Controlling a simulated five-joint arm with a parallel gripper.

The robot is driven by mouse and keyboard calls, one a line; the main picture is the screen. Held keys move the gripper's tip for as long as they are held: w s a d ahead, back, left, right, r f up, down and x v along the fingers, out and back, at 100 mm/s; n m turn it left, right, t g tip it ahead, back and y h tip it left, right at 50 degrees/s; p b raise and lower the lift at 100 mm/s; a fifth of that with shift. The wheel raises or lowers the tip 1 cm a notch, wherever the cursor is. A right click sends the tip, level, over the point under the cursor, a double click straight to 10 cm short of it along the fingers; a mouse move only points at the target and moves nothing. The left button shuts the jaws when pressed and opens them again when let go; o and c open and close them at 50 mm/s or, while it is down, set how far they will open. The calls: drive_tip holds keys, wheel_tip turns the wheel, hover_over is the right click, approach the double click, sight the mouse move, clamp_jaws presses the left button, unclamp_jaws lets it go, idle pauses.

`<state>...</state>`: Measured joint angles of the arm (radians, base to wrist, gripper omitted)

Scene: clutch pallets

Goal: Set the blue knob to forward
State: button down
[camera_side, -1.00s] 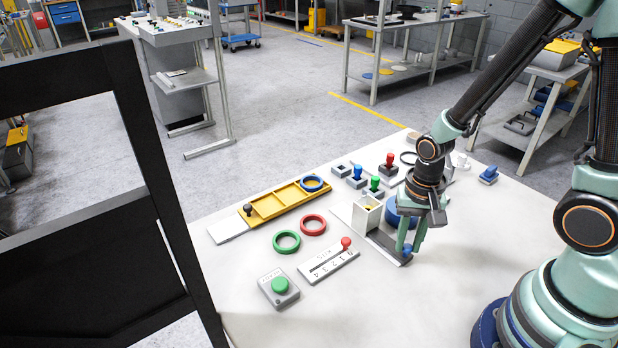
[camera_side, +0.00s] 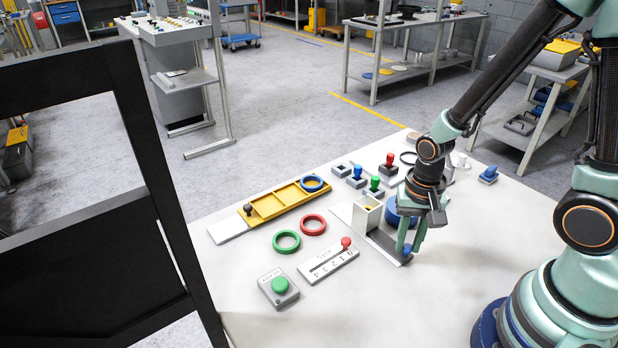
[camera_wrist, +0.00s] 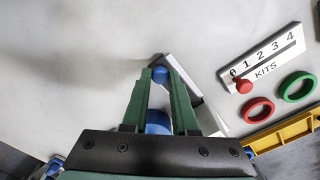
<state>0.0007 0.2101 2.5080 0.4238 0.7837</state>
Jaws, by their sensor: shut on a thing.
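The blue knob (camera_side: 407,250) sits at the near end of a dark slotted plate with a pale edge (camera_side: 386,246). My gripper (camera_side: 409,246) points down over that end, its green fingers around the knob. In the wrist view the knob (camera_wrist: 160,75) shows between the two fingertips (camera_wrist: 163,74), and the gripper is shut on it. A pale upright box (camera_side: 367,216) stands at the plate's far end. The fingers partly hide the knob, and I cannot read any direction mark.
A larger blue round part (camera_side: 392,213) stands behind the fingers. To the left are a KITS slider with a red knob (camera_side: 329,262), red ring (camera_side: 313,225), green ring (camera_side: 286,242), green button box (camera_side: 278,288) and yellow tray (camera_side: 270,207). The table's near right is clear.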

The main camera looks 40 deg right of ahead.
sight(382, 237)
drive_tip(key=shift+w, duration=3.25)
drive_tip(key=c, duration=0.7)
unclamp_jaws()
